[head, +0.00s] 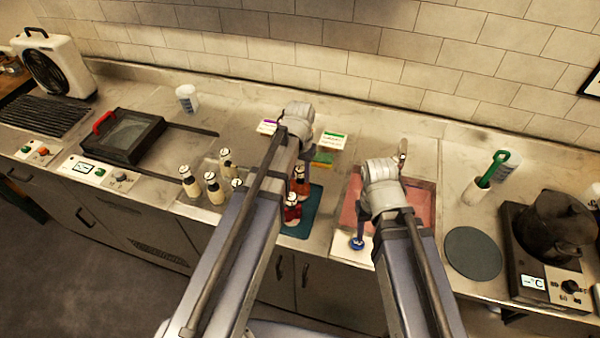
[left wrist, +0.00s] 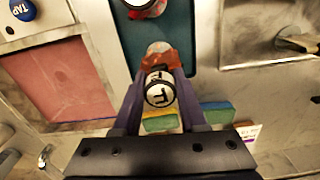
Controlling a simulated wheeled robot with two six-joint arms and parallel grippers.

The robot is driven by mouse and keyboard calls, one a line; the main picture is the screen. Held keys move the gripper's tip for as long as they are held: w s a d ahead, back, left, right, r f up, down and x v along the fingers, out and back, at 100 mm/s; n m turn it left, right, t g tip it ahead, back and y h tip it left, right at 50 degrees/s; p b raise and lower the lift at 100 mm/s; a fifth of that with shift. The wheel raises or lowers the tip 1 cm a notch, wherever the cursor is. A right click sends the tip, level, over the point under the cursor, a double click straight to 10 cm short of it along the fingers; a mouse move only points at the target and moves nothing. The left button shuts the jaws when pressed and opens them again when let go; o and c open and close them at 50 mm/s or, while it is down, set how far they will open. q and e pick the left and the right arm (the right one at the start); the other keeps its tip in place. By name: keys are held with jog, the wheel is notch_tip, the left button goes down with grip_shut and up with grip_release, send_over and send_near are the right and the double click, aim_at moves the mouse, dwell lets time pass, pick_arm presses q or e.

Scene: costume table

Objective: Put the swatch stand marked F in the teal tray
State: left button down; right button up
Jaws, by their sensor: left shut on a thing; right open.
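The swatch stand marked F (left wrist: 160,90) has an orange-brown body and a white lettered cap. My left gripper (left wrist: 158,100) is shut on it, one finger on each side. It looks upright over the back part of the teal tray (head: 315,208); I cannot tell whether it touches the tray floor. The stand (head: 301,188) shows beside my left arm in the head view, where the left gripper is mostly hidden. A red stand (head: 292,212) is in the tray's front part. My right gripper (head: 359,225) is mostly hidden behind its wrist, near the sink's front left, with nothing visible in it.
Several cream bottle-like stands (head: 213,188) are left of the tray. Green and yellow blocks (head: 322,157) and label cards (head: 333,140) lie behind it. A pink-floored sink (head: 349,203) and blue TAP knob (head: 357,244) are to the right. A hot plate stands farther right.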

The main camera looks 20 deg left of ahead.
pick_arm(q)
jog(key=shift+f+b, duration=0.5)
dwell(0.6)
grip_release()
dwell(0.7)
jog(key=shift+r, duration=0.1)
notch_tip(320, 180, up, 7)
jog(key=p, duration=0.7)
dwell(0.5)
